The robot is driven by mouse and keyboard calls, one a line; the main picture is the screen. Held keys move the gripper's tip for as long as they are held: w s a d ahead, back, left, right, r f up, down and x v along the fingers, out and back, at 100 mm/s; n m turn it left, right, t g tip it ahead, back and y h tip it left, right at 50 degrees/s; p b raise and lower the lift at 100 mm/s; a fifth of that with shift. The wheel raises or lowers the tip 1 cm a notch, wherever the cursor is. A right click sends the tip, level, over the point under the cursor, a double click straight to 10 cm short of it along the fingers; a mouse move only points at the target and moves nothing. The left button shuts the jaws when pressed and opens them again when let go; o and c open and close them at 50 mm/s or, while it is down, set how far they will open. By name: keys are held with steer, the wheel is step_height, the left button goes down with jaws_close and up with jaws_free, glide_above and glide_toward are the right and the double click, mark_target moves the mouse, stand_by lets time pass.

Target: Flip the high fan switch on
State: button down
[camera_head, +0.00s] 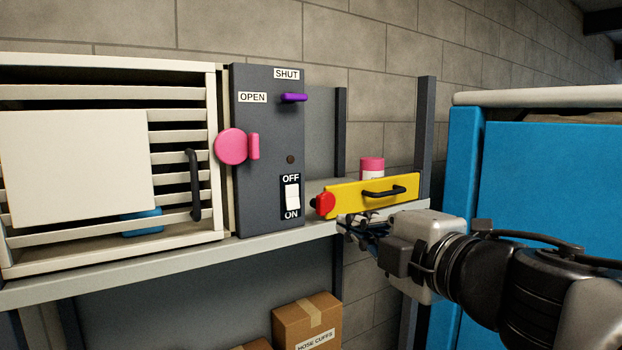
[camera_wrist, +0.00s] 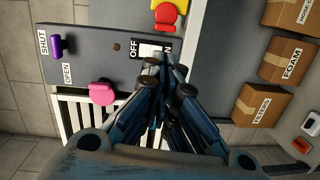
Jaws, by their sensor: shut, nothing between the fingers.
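The fan switch (camera_head: 292,196) is a white rocker on a black plate low on the dark grey box (camera_head: 268,120). The plate reads OFF above and ON below; I cannot tell clearly which way the rocker is tilted. My gripper (camera_head: 350,230) is shut and empty, below the yellow drawer front and to the right of the switch in the head view. In the wrist view my gripper (camera_wrist: 168,64) overlaps the lower part of the switch (camera_wrist: 147,50) and partly hides it. I cannot tell whether it touches the box.
The box also carries a purple lever (camera_head: 294,97) and a pink knob (camera_head: 231,146). A yellow drawer front (camera_head: 345,198) with a red knob (camera_head: 325,204) juts out beside the switch. A slatted white cabinet (camera_head: 180,68) stands left. Cardboard boxes (camera_head: 307,318) sit below the shelf.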

mark_target(288, 208)
steer(key=shift+s+a+r+n+g+y+p, duration=0.25)
steer(key=shift+s+a+n+g+y, duration=0.1)
steer(key=shift+a+n, duration=0.2)
steer(key=shift+s+a+r+n+g+y+p, duration=0.1)
steer(key=shift+s+a+n+g+y+p, duration=0.15)
steer(key=shift+a+n+g, duration=0.25)
steer(key=shift+d, duration=0.1)
steer(key=x, duration=1.4)
steer(key=shift+w+r, duration=0.1)
steer(key=shift+r, duration=0.05)
